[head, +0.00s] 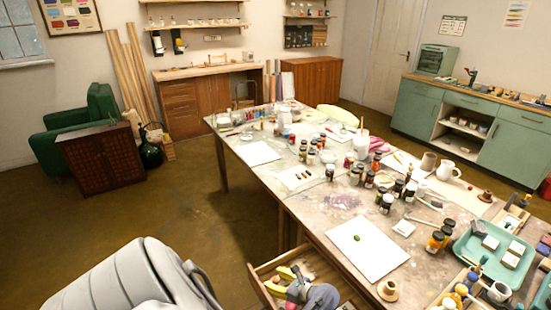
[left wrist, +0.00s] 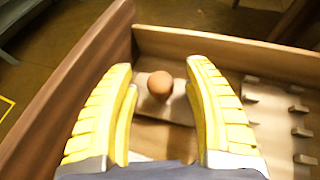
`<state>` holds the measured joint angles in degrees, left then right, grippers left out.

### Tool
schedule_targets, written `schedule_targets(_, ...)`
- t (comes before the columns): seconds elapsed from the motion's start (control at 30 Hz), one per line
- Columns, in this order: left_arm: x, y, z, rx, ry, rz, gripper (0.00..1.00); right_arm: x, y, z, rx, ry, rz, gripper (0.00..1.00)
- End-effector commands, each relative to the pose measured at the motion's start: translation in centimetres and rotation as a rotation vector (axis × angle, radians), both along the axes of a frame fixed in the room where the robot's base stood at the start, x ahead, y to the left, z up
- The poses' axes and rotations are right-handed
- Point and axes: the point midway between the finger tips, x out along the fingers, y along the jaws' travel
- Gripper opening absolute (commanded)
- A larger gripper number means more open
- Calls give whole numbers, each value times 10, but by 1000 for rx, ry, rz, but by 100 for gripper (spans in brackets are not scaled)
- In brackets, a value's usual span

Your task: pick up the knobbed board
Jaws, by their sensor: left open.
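The knobbed board (left wrist: 178,109) lies inside an open wooden drawer (left wrist: 220,45), seen in the left wrist view. Its round brown knob (left wrist: 160,84) stands up between my fingertips. My left gripper (left wrist: 159,72) is open, with one yellow ribbed finger on each side of the knob and a gap to both. In the head view my left gripper (head: 288,282) is at the pulled-out drawer (head: 256,287) below the table's front edge. I cannot make out the board in the head view. My right gripper is not in view.
The drawer walls stand close around the gripper. Notched wooden strips (left wrist: 297,108) lie at the right in the left wrist view. The table (head: 340,200) above holds many pigment jars, a white sheet (head: 368,248) and a green tray (head: 463,246).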

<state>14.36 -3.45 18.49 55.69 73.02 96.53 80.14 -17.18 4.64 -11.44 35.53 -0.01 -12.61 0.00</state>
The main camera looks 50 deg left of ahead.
Motion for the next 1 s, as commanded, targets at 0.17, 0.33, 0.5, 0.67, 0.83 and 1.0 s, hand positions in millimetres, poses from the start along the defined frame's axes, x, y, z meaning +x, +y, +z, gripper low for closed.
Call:
schedule_targets(0.17, 0, 0, 0, 0, 0, 0, 38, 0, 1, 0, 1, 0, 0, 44)
schedule_targets(0.33, 0, 0, 0, 0, 0, 0, 19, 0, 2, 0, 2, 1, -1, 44)
schedule_targets(0.5, 0, 0, 0, 0, 0, 0, 0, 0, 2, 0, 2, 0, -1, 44)
schedule_targets(0.67, 0, 0, 0, 0, 0, -1, 0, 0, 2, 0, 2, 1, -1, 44)
schedule_targets(0.83, 0, 0, 1, 0, 0, 0, 0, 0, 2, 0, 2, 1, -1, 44)
schedule_targets(1.0, 0, -1, 5, 0, 0, -1, 0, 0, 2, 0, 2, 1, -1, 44)
